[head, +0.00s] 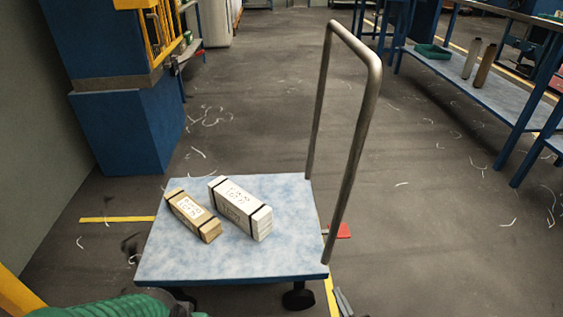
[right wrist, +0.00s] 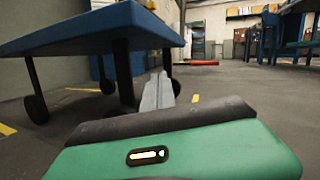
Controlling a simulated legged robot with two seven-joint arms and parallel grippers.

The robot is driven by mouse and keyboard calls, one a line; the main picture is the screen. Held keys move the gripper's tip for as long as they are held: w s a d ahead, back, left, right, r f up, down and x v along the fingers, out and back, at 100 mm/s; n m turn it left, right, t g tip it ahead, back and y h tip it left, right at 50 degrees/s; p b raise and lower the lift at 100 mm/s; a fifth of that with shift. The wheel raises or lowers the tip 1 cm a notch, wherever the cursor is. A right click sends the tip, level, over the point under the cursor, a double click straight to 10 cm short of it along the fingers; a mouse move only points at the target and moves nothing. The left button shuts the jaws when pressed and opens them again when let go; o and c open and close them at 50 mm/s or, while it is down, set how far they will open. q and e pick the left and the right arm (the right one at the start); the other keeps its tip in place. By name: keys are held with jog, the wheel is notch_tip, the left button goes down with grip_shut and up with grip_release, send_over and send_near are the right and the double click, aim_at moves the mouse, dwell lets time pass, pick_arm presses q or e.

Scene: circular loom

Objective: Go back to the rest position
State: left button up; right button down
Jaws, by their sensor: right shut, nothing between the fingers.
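My right gripper (head: 342,302) shows at the bottom edge of the head view, just right of the cart's near right corner. In the right wrist view its grey fingers (right wrist: 158,92) are together with nothing between them. They point forward, low beside the cart's underside and wheels. It is apart from the boxes. My left gripper is not in the head view.
A blue-topped cart (head: 285,262) with a steel push handle (head: 368,120) carries a brown strapped box (head: 193,215) and a white strapped box (head: 240,207). A blue machine (head: 125,130) stands left, a workbench (head: 490,90) right. Floor right of the cart is mostly clear.

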jog(key=s+a+r+n+g+y, duration=0.3)
jog(key=a+r+n+g+y, duration=0.2)
jog(key=a+n+g+y, duration=0.3)
jog(key=s+a+r+n+g+h, duration=0.1)
jog(key=s+r+n+g+h, duration=0.15)
jog(key=s+n+g, duration=0.4)
jog(key=s+a+r+n+g+h, duration=0.1)
jog(key=s+n+g+h, duration=0.2)
jog(key=s+n+g, duration=0.35)
jog(key=s+d+r+n+t+h, duration=0.4)
jog(key=d+r+n+h, duration=0.4)
jog(key=d+r+h, duration=0.45)
notch_tip(320, 180, up, 53)
jog(key=a+y+p, duration=0.1)
jog(key=p, duration=5)
jog(key=shift+a+r+y+p, duration=0.15)
jog(key=shift+a+y+p, duration=0.2)
jog(key=shift+y, duration=0.05)
jog(key=shift+w, duration=0.15)
